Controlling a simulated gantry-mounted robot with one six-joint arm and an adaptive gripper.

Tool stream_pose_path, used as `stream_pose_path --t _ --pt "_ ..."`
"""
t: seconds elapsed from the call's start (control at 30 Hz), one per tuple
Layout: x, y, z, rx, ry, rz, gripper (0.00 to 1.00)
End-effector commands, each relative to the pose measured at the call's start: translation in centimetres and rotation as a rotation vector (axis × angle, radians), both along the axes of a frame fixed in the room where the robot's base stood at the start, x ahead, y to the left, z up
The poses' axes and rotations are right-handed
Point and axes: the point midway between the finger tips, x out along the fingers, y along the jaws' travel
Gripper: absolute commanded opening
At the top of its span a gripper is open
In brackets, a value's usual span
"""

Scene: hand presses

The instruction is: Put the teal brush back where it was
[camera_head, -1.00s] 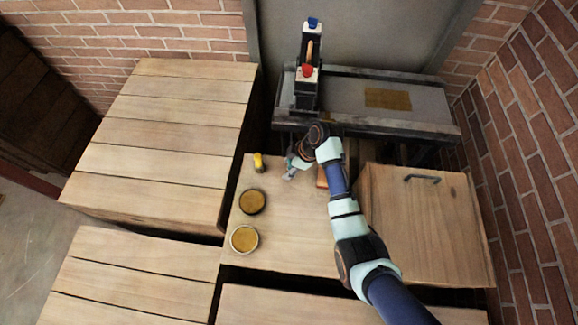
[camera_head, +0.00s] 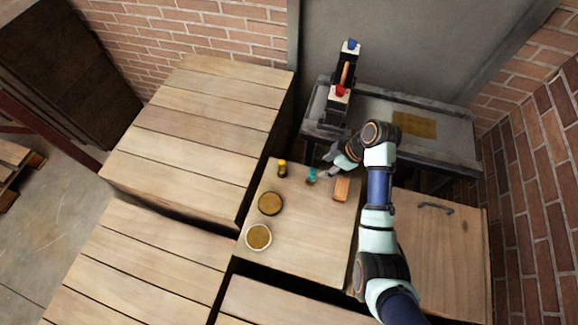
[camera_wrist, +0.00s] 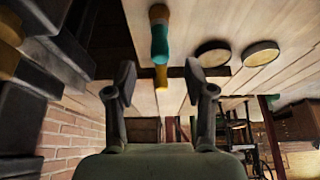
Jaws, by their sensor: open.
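The teal brush (camera_head: 311,176) stands on the wooden table (camera_head: 310,240), just right of a yellow-topped dark item (camera_head: 282,168). In the wrist view the teal brush (camera_wrist: 160,45) shows at the top, centred between the fingers, with a tan part at one end. My gripper (camera_head: 325,170) is just right of the brush, its fingers pointing left. In the wrist view my gripper (camera_wrist: 158,85) has its fingers wide apart with nothing clamped between them. The brush appears clear of both fingers.
An orange-brown block (camera_head: 341,189) lies right of the brush. Two round dishes (camera_head: 270,203) (camera_head: 258,237) sit at the table's left side. A hand press (camera_head: 340,95) stands on the metal bench (camera_head: 455,148) behind. A handled wooden surface (camera_head: 440,250) is at right.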

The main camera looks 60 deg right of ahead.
Motion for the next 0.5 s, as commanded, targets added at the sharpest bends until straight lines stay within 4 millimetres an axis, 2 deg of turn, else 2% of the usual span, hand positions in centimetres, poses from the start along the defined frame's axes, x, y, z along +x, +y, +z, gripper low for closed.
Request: stream_pose_path --t 0.23,0.27,0.33,0.37,0.43,0.47,0.5 --pt "0.1 0.0 0.0 0.000 0.000 0.000 0.54" --pt "0.2 0.2 0.0 -0.002 0.000 0.000 0.54" --pt "1.8 1.3 0.5 -0.022 -0.002 -0.003 0.54" --pt "3.1 2.3 0.8 -0.037 -0.005 -0.008 0.54" --pt "7.0 6.0 2.4 -0.089 -0.028 -0.033 0.54" --pt "8.9 8.2 3.4 -0.113 -0.051 -0.048 0.54" --pt "11.3 11.7 5.0 -0.142 -0.093 -0.073 0.54"
